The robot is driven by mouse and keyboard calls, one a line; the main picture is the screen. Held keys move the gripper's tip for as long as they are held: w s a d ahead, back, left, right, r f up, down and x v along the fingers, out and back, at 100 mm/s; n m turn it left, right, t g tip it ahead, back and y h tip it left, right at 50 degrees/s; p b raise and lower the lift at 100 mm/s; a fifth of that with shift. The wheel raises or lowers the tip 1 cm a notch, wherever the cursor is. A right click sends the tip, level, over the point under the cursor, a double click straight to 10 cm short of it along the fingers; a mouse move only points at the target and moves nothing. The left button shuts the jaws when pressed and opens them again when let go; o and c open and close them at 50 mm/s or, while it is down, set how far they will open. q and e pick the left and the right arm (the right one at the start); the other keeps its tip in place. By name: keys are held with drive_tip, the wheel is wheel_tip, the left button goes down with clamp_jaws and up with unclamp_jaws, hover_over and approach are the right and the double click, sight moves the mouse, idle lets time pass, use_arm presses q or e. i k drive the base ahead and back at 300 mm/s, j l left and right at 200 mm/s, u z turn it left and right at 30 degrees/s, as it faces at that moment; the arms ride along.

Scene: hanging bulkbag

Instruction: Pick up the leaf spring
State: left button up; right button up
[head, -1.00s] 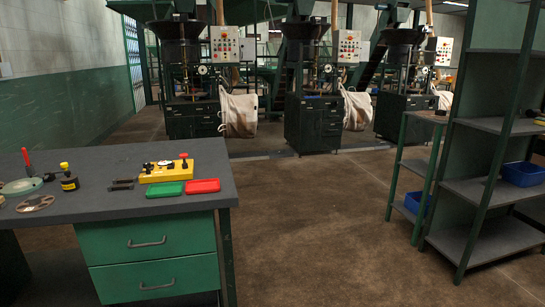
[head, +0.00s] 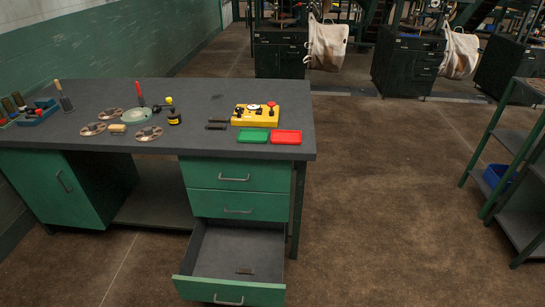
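Neither of my grippers is in the head view. A small, thin brownish strip (head: 245,271) lies flat in the open bottom drawer (head: 228,292) of the workbench, near the drawer's front; it may be the leaf spring, but it is too small to be sure. Two short dark bars (head: 217,124) lie on the bench top, just left of the yellow fixture (head: 257,116); I cannot tell whether either of them is a leaf spring.
The drawer juts out in front. Shelving (head: 524,160) stands right; the floor between is clear.

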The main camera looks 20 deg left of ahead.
sight(237, 270)
drive_tip(key=i+j+u, duration=0.15)
drive_tip(key=u, duration=0.75)
